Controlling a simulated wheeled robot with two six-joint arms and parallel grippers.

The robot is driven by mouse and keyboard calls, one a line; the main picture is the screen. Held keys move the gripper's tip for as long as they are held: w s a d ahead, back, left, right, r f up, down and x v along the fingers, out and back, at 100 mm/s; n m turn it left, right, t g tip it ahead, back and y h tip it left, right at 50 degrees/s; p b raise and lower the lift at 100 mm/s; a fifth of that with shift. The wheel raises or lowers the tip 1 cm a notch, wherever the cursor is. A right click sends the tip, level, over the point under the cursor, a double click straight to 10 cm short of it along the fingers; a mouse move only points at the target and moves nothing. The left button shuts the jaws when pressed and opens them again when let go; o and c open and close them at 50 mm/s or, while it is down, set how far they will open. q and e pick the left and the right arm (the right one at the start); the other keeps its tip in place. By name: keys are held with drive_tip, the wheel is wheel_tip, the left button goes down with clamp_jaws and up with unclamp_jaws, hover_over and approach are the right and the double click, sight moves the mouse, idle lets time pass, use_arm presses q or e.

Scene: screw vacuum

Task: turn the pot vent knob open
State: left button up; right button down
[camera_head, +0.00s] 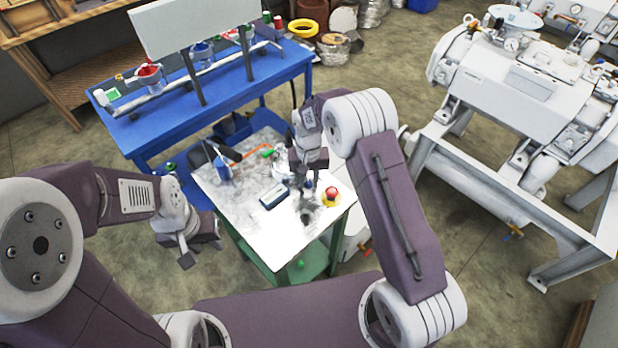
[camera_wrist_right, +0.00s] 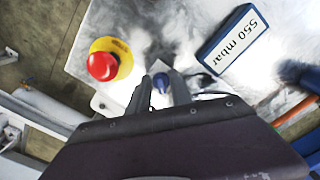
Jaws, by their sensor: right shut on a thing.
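The vent knob is a small blue knob (camera_wrist_right: 161,84) on the white-grey table, in the middle of the right wrist view. My right gripper (camera_wrist_right: 162,91) points down at it, with one dark finger on each side, shut on the knob. In the head view my right gripper (camera_head: 305,190) is low over the table, and the knob is mostly hidden by it. My left gripper (camera_head: 200,252) hangs left of the table, empty, with its fingers apart.
A red button on a yellow base (camera_head: 331,194) sits close to the right gripper. A "550 mbar" display (camera_head: 273,196) lies left of it. A blue bench (camera_head: 135,130) stands behind. White machinery (camera_head: 525,80) stands at the right.

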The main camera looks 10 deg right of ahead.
drive_tip(key=shift+w+m, duration=0.1)
drive_tip(key=shift+m, duration=0.5)
drive_tip(key=c, duration=1.3)
unclamp_jaws()
drive_tip(key=shift+o, duration=0.6)
